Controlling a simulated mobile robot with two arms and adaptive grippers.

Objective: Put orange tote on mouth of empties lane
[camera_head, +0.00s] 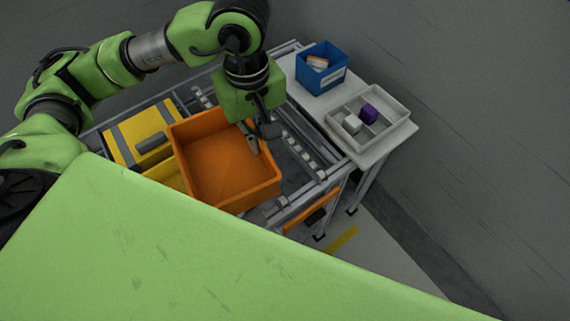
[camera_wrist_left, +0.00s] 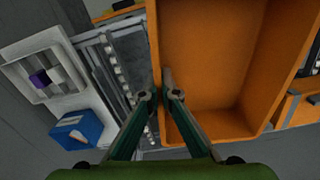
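The empty orange tote (camera_head: 222,160) is in the middle of the head view, beside and partly over the roller lane (camera_head: 300,150). It fills the right of the left wrist view (camera_wrist_left: 212,60). My left gripper (camera_head: 262,138) comes down on the tote's right wall in the head view. In the left wrist view its fingers (camera_wrist_left: 161,92) straddle that wall, one inside the tote and one outside, closed on it. I cannot tell whether the tote's underside rests on anything. My right gripper is not in view.
A yellow case (camera_head: 135,135) lies left of the tote. A white table (camera_head: 385,146) on the right bears a blue bin (camera_head: 322,78) and a divided grey tray (camera_head: 398,128) with a purple and a white block. An orange piece (camera_head: 312,212) shows below the lane's front end.

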